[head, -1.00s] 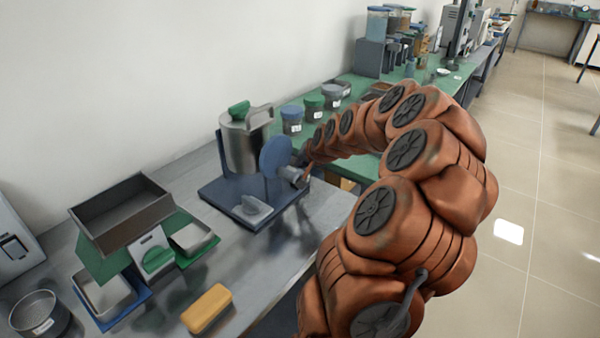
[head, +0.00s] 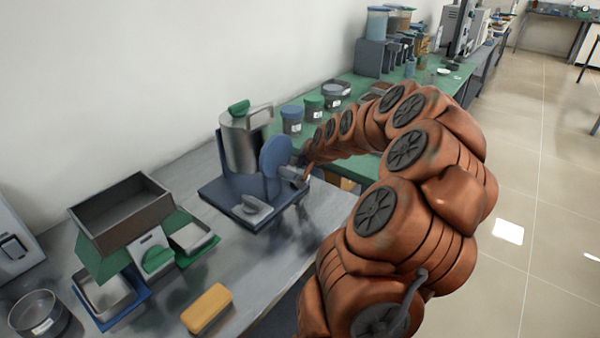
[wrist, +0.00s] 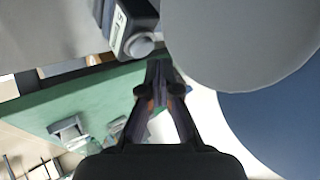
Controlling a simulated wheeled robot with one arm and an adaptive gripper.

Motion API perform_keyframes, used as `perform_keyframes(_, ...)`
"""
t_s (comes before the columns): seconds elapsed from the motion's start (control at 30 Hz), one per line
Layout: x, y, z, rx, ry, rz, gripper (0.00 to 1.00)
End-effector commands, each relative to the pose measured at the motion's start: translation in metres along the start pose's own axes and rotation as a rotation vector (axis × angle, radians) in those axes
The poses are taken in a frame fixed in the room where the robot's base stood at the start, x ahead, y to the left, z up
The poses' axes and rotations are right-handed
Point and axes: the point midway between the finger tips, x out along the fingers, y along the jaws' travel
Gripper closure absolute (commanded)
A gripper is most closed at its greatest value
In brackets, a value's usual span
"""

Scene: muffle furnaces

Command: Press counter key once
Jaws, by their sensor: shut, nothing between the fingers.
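A small dark counter box (wrist: 118,22) with a pale display shows at the top of the wrist view. A round grey key (wrist: 140,46) sticks out of its near end. My gripper (wrist: 160,68) is shut and empty, its fingertips just below and right of the key in that view; I cannot tell whether they touch it. In the head view my gripper (head: 306,174) is at the right side of the blue-based machine, close to its blue disc (head: 275,157). The counter and key are too small to make out clearly there.
A large grey round surface (wrist: 235,35) fills the wrist view's upper right, close to my fingers. A metal pot (head: 243,145) stands on the machine's blue base (head: 228,193).

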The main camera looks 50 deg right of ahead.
Motion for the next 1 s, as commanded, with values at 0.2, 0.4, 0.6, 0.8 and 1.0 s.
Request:
perform_keyframes(0.2, 0.0051, 0.0037, 0.0037, 0.000, 0.000, 0.000, 1.00)
perform_keyframes(0.4, 0.0045, 0.0033, 0.0032, 0.000, 0.000, 0.000, 1.00)
perform_keyframes(0.6, 0.0048, 0.0035, 0.0034, 0.000, 0.000, 0.000, 1.00)
perform_keyframes(0.8, 0.0060, 0.0044, 0.0044, 0.000, 0.000, 0.000, 1.00)
perform_keyframes(1.0, 0.0074, 0.0054, 0.0053, 0.000, 0.000, 0.000, 1.00)
